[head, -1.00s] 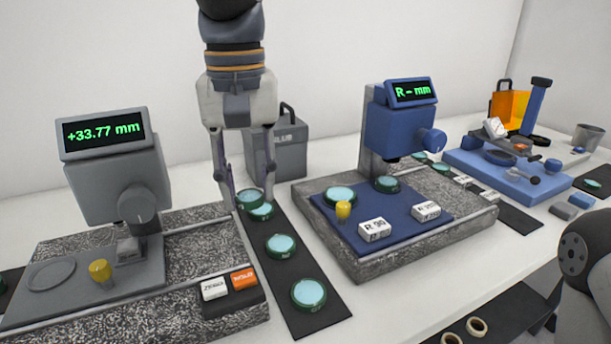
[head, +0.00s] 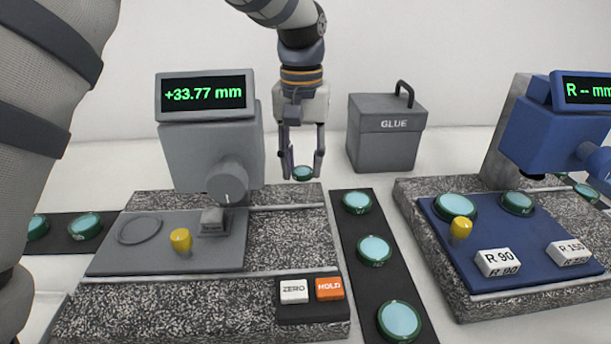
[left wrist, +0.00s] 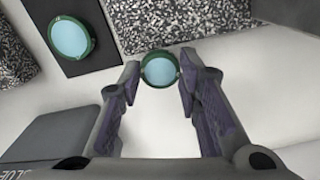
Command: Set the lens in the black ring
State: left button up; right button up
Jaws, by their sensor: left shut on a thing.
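My left gripper (head: 303,165) is shut on a lens (head: 303,173), a pale blue disc in a green rim. It holds the lens in the air, over or behind the back edge of the grey gauge's granite base. In the left wrist view the lens (left wrist: 160,69) sits between the two fingertips (left wrist: 159,75). A thin dark ring (head: 121,233), possibly the black ring, lies flat on the gauge's grey plate to the left, with nothing in it. The lens and this ring are well apart. My right gripper is not in view.
The grey gauge (head: 205,150) reads +33.77 mm; a yellow knob (head: 181,240) stands near the ring. Several other lenses lie on black mats, one (head: 374,250) right of the base. A glue box (head: 386,135) stands behind. A blue instrument (head: 545,135) is at right.

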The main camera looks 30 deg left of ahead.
aim_at(301, 167)
pick_arm(q)
jog(key=shift+w+a+f, duration=0.1)
jog(key=shift+a+f, duration=0.05)
jog(key=shift+f, duration=0.8)
jog(key=shift+a+f, duration=0.1)
jog(key=shift+f, duration=0.8)
jog(key=shift+f, duration=0.1)
jog(key=o, duration=1)
jog(key=shift+o, duration=0.3)
jog(key=shift+m, duration=0.5)
jog(key=r, duration=0.5)
jog(key=r+b, duration=0.1)
jog(key=r, duration=0.5)
jog(key=shift+w+d+r, duration=0.15)
jog(key=shift+d, duration=0.05)
jog(key=shift+d+m, duration=0.1)
jog(key=shift+m, duration=0.2)
jog(key=f, duration=1.1)
jog(key=shift+w+a+f, duration=0.1)
jog(key=shift+a+f, duration=0.1)
jog(key=shift+a, duration=0.2)
